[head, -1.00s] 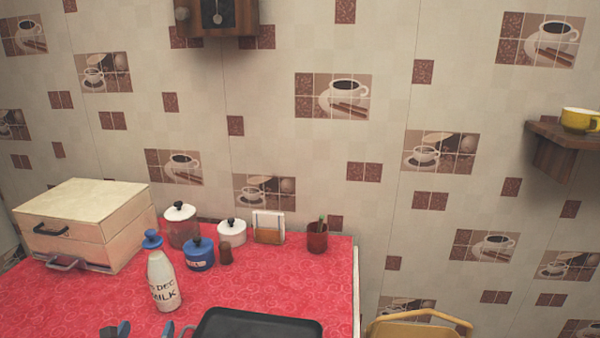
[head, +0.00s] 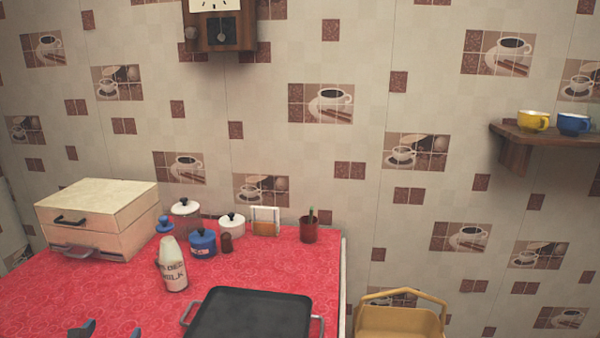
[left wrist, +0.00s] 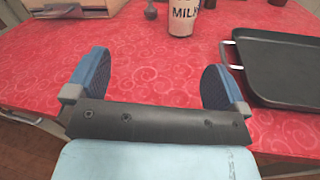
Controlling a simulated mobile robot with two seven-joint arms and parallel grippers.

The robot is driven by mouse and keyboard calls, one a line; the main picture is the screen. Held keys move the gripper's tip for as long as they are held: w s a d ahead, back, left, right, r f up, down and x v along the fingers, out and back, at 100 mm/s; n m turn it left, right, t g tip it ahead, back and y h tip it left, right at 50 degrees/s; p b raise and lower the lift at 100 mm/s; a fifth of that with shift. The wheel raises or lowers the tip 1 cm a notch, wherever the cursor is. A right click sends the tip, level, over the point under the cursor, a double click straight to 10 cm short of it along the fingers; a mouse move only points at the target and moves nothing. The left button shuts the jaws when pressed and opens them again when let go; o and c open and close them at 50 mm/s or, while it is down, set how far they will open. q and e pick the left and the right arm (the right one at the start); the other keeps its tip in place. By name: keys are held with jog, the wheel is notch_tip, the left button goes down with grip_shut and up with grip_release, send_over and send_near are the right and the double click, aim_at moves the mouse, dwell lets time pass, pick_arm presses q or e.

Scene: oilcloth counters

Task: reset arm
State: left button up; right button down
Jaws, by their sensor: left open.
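My left gripper (left wrist: 155,85) shows in the left wrist view with its two blue fingers wide apart. Nothing is between them but the red patterned tablecloth (left wrist: 150,60) below and beyond. In the head view only the tips of my left gripper (head: 108,332) show, at the bottom edge left of the black tray. My right gripper is in neither view.
A milk bottle (head: 174,266) stands on the red counter (head: 95,290), with canisters (head: 203,243) behind it. A black tray (head: 250,315) lies at the front right. A wooden box (head: 97,220) stands at left, a yellow basket (head: 398,318) beyond the right edge.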

pick_arm(q)
jog(key=s+d+f+n+g+h, duration=0.25)
jog(key=s+d+f+n, duration=0.25)
jog(key=s+n, duration=0.4)
jog(key=s+d+f+n+g+h, duration=0.1)
jog(key=s+d+f+n+g, duration=0.3)
jog(key=s+n, duration=0.45)
jog(key=s+d+f+n+g+h, duration=0.2)
jog(key=s+d+f+n, duration=0.4)
jog(key=n, duration=0.5)
jog(key=d+r+n+t, duration=0.1)
jog(key=d+r+n, duration=0.15)
jog(key=d, duration=0.35)
jog(key=d+r+n, duration=0.1)
jog(key=d+n, duration=0.2)
jog(key=d, duration=0.3)
notch_tip(320, 180, up, 16)
jog(key=a+p, duration=0.1)
jog(key=p, duration=2.1)
jog(key=shift+s+a+p, duration=0.35)
jog(key=shift+s+a, duration=0.05)
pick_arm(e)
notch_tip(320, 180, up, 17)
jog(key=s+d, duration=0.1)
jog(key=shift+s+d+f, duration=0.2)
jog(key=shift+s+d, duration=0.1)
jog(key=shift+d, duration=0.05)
pick_arm(q)
jog(key=shift+f, duration=0.1)
